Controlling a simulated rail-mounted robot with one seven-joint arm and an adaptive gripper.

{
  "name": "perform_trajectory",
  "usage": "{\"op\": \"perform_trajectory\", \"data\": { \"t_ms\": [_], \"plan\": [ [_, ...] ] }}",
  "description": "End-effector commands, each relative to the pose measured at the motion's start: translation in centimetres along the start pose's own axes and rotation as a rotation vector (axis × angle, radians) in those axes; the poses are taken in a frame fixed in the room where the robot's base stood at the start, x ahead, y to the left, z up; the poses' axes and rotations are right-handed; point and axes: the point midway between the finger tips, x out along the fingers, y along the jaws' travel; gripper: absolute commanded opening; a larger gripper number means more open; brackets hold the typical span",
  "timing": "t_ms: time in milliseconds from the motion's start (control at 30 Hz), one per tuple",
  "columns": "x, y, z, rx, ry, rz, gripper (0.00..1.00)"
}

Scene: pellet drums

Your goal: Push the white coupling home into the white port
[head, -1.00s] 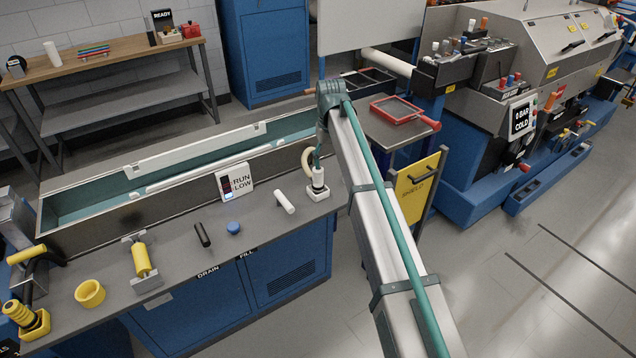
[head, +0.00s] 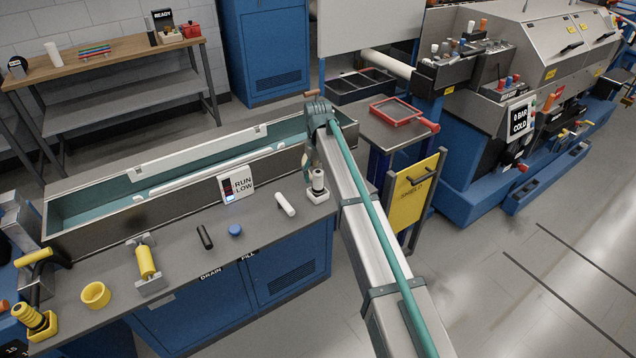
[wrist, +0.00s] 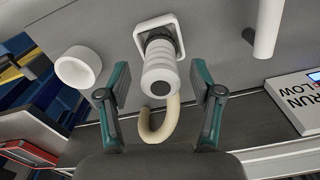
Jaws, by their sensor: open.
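The white coupling (wrist: 158,75) stands at the white port (wrist: 168,26), a square plate on the bench top. A dark band shows between coupling and plate in the wrist view. A cream hose (wrist: 160,125) curves beside the coupling. My gripper (wrist: 160,93) is open, one teal finger on each side of the coupling, with a visible gap on both sides. In the head view the coupling (head: 318,180) stands upright on the port (head: 318,197) at the bench's right end. My gripper (head: 312,160) is above it, partly hiding it; the hose is hidden there.
A white ring (wrist: 77,67) lies near the port.

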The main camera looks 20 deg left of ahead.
Motion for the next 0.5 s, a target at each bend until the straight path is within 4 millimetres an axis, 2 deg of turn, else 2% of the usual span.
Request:
{"op": "perform_trajectory", "data": {
  "t_ms": [200,467,500],
  "plan": [
    [2.4,-0.1,0.1,0.000,-0.002,0.000,0.65],
    [2.8,-0.1,0.1,0.000,0.000,0.000,0.65],
    [2.8,-0.1,0.1,0.000,0.000,0.000,0.59]
  ]
}}
